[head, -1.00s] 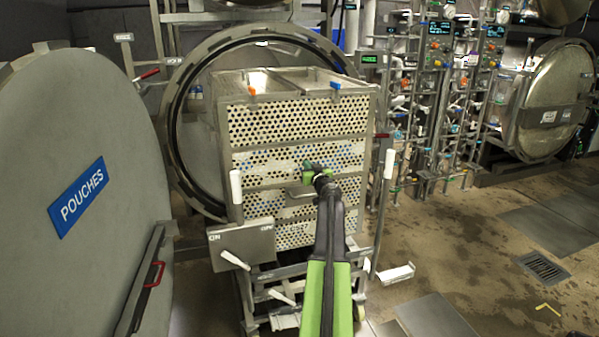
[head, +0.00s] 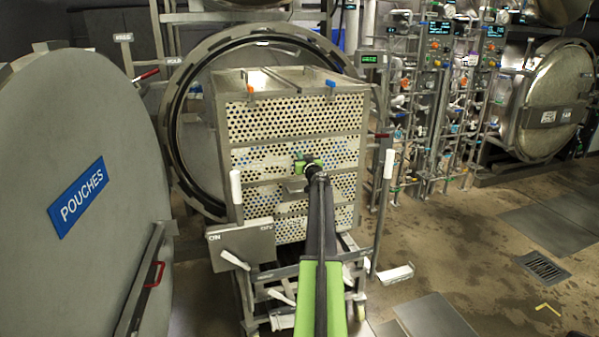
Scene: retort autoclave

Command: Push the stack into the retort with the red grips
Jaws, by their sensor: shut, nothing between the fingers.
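The stack of perforated metal crates (head: 340,122) stands on a cart (head: 350,262), its far end in the round mouth of the open retort (head: 185,100). An orange clip and a blue clip sit on its top edge. Red grips show near the retort: one (head: 147,75) at upper left, another (head: 155,275) on the open door (head: 85,130) marked POUCHES. My gripper (head: 306,162) is shut and empty, at the stack's front face near the middle. It appears to touch the face; my arm hides part of the lower front.
White-gripped cart handles (head: 236,188) and (head: 389,163) stand on both sides of the stack, with a control plate (head: 242,244) at left. A second retort (head: 550,100) and pipework are at the right.

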